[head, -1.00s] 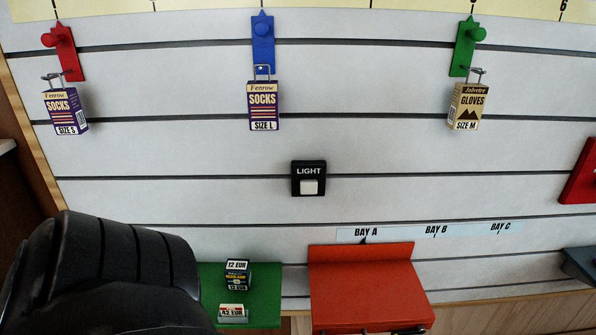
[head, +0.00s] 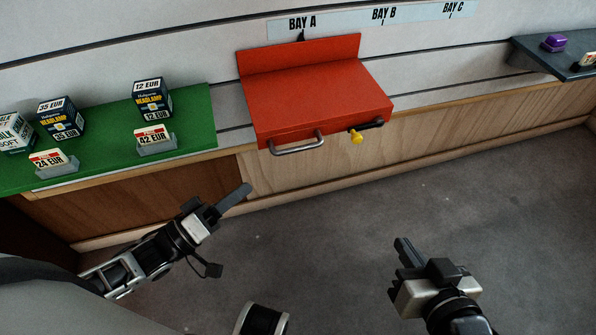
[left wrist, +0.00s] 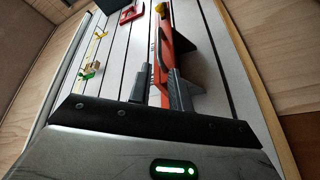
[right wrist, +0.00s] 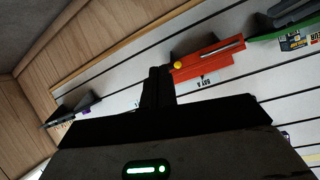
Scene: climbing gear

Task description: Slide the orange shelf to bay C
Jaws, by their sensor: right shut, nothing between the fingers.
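The orange shelf (head: 315,95) hangs on the slatted wall, its black pointer (head: 302,36) at the BAY A mark. A grey bar handle (head: 297,146) and a yellow knob (head: 356,137) are on its front. The BAY C label (head: 453,8) is farther right. My left gripper (head: 246,188) is open and empty, below and in front of the shelf's left side. The left wrist view shows its fingers apart (left wrist: 157,82), with the shelf (left wrist: 164,55) beyond. My right gripper (head: 400,244) is shut and empty, below and right of the shelf, which also shows in the right wrist view (right wrist: 212,65).
A green shelf (head: 195,102) with headlamp boxes (head: 62,118) and price cards (head: 153,138) is left of the orange shelf. A dark grey shelf (head: 555,65) with a purple item (head: 554,42) stands at far right. The wall between orange and grey shelves looks clear.

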